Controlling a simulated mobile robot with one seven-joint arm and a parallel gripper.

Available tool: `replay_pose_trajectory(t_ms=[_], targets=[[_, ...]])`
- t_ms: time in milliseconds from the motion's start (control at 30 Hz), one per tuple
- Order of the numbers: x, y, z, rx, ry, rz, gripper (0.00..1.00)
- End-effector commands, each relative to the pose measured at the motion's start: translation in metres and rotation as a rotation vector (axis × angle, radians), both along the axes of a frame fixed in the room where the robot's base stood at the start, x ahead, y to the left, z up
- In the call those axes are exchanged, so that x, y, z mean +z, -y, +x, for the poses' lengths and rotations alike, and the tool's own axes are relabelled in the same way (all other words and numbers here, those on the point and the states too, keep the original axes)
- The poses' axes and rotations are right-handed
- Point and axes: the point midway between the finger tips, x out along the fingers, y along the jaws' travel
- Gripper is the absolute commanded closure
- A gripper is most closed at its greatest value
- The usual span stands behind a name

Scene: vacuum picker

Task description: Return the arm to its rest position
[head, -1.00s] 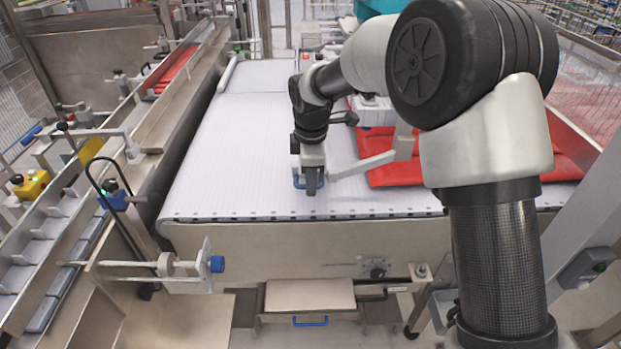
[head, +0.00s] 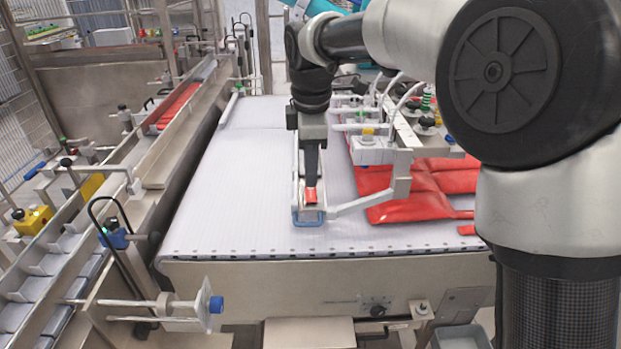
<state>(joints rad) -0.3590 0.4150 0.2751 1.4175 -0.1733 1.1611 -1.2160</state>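My gripper (head: 310,190) hangs pointing down above the white conveyor belt (head: 235,165), in front of my dark wrist. A small red piece shows at its tip; I cannot tell whether it is held between the fingers or lies behind them. The fingers are seen edge-on and too small to read. A light metal bracket with a blue end (head: 308,219) stands around and just below the tip. My arm reaches in from the right and hides part of the right side.
Red packets (head: 420,190) lie on the belt to the right of the gripper, under a machine head with hoses (head: 370,150). A metal arm (head: 370,200) runs beside them. The belt to the left is clear. A slotted side conveyor (head: 45,270) runs along the left.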

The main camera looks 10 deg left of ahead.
Motion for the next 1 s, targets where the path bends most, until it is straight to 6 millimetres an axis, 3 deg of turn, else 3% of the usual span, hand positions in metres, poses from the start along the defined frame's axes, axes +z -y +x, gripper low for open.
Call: replay_pose_trajectory(t_ms=[467, 567, 667, 800, 1000], targets=[[0.012, 0.008, -0.003, -0.029, 0.007, 0.002, 0.71], [0.034, 0.035, -0.011, -0.143, 0.03, 0.016, 0.71], [0.065, 0.08, -0.031, -0.35, 0.065, 0.049, 0.71], [0.099, 0.152, -0.074, -0.714, 0.116, 0.131, 0.71], [0.117, 0.236, -0.151, -1.236, 0.17, 0.306, 0.71]])
